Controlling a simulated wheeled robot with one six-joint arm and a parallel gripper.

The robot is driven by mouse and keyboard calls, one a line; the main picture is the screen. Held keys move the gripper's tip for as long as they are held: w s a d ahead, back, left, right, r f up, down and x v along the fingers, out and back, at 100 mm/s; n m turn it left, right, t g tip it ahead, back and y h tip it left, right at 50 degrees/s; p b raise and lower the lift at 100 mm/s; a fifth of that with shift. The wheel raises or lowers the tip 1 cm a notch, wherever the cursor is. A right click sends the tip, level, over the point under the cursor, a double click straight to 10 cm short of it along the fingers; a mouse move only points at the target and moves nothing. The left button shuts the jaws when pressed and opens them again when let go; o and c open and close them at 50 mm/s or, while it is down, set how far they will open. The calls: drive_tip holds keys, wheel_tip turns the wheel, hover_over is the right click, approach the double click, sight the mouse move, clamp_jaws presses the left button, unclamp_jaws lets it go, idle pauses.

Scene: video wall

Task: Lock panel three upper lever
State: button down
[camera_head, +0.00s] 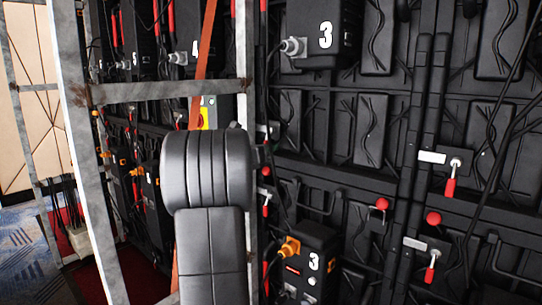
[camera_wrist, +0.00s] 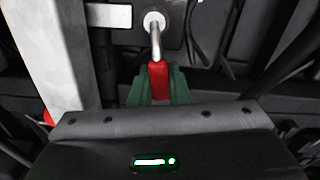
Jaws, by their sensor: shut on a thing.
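A lever with a bright metal shank and a red grip (camera_wrist: 158,73) shows in the wrist view, hanging down from a round pivot on a mounting plate (camera_wrist: 173,10). My gripper (camera_wrist: 158,90) has its green fingers on both sides of the red grip and is shut on it. In the head view my black arm covers the gripper. Partly hidden lever hardware (camera_head: 268,130) shows just right of the arm, beside the metal post. Panels bear a white number three on an upper box (camera_head: 325,35) and a lower box (camera_head: 313,261).
A grey metal frame post (camera_head: 245,70) stands close beside the arm, and it also shows at the left in the wrist view (camera_wrist: 45,50). Other red-handled levers (camera_head: 450,180) (camera_head: 431,268) are at the right. Black cables hang across the panels.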

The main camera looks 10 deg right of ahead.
drive_tip(key=shift+w+a+f+m+b, duration=0.1)
drive_tip(key=shift+w+a+m+b, duration=0.15)
drive_tip(key=shift+m, duration=0.25)
drive_tip(key=shift+w+a+m+b, duration=0.15)
drive_tip(key=shift+m+b, duration=0.15)
drive_tip(key=shift+m, duration=0.2)
drive_tip(key=shift+d, duration=0.1)
drive_tip(key=c, duration=1.4)
unclamp_jaws()
drive_tip(key=p+v, duration=0.1)
drive_tip(key=v, duration=1.3)
drive_tip(key=shift+w+d, duration=0.1)
